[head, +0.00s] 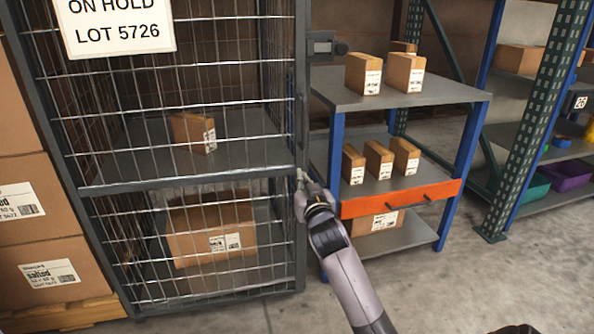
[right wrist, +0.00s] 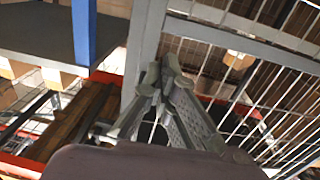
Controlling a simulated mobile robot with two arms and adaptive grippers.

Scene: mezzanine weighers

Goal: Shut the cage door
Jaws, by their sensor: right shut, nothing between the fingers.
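The cage door (head: 190,185) is a grey-framed wire mesh panel with a white "ON HOLD LOT 5726" sign (head: 118,24). It stands across the cage front in the head view; I cannot tell whether a small gap remains at its right edge. A dark latch (head: 326,46) sticks out at the upper right edge. My right gripper (head: 301,182) is shut and empty, at the door's right upright around mid height. In the right wrist view its fingertips (right wrist: 160,76) are close to the grey upright (right wrist: 143,60); contact is unclear. My left gripper is not in view.
Boxes stand inside the cage, including a large carton (head: 212,225). Right of it, a blue-legged shelf cart (head: 440,92) with an orange front bar (head: 400,198) holds several small boxes. Stacked cartons (head: 40,235) stand at left.

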